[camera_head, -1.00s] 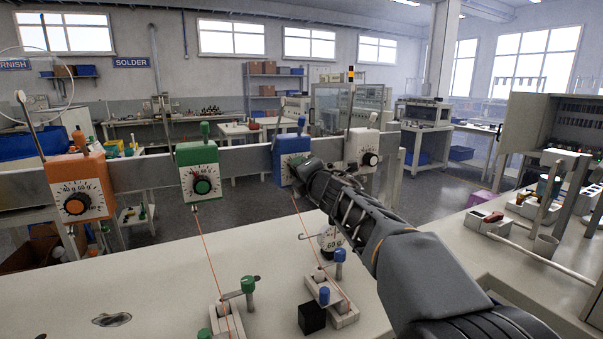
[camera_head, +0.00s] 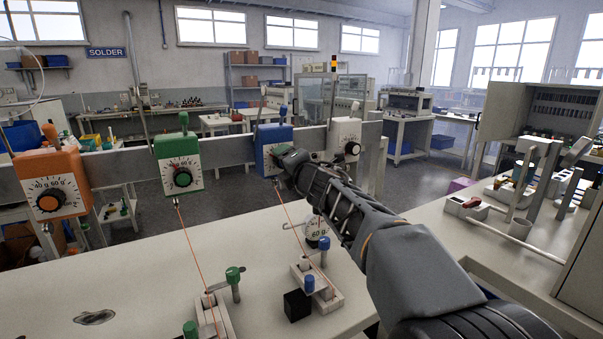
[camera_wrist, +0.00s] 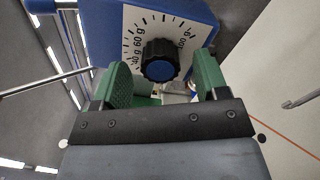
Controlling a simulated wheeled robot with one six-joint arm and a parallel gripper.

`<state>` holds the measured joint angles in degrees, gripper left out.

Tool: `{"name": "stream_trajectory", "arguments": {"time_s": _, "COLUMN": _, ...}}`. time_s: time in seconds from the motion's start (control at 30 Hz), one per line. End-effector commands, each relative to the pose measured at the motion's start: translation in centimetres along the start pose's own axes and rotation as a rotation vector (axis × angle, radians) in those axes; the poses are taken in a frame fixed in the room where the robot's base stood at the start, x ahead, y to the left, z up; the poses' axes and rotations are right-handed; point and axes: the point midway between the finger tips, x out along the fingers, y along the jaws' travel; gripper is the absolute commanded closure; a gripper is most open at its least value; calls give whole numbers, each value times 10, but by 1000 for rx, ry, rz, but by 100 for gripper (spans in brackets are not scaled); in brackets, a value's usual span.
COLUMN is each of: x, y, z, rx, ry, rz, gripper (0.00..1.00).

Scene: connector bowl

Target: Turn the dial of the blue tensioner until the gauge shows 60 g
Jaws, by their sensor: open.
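The blue tensioner (camera_head: 273,137) hangs on the metal rail, partly hidden by my gripper in the head view. In the wrist view its blue body (camera_wrist: 100,22) carries a white scale with 40 g and 60 g marks, tilted in the picture. Its black dial (camera_wrist: 160,61) with a blue centre lies between the green fingers of my gripper (camera_wrist: 164,72). The jaws are apart, with a visible gap on each side of the dial. A round gauge (camera_head: 316,232) labelled 60 g stands below, partly behind my arm; its needle is too small to read.
Green (camera_head: 179,163), orange (camera_head: 48,188) and white (camera_head: 346,143) tensioners share the rail (camera_head: 225,148). An orange wire runs down to a clamp block (camera_head: 326,292) with a blue knob, beside a black cube (camera_head: 297,306). The bench front left is mostly clear.

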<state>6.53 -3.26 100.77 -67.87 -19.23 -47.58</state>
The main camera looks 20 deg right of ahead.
Motion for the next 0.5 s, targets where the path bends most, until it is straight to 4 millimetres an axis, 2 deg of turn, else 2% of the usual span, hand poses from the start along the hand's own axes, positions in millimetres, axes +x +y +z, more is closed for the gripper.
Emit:
{"name": "stream_trajectory", "arguments": {"time_s": 0.3, "x": -67, "y": 2, "z": 1, "rx": 0, "ry": -3, "rz": 2, "gripper": 33}}
{"name": "stream_trajectory", "arguments": {"time_s": 0.5, "x": -99, "y": 1, "z": 1, "rx": -1, "ry": -2, "rz": 1, "gripper": 33}}
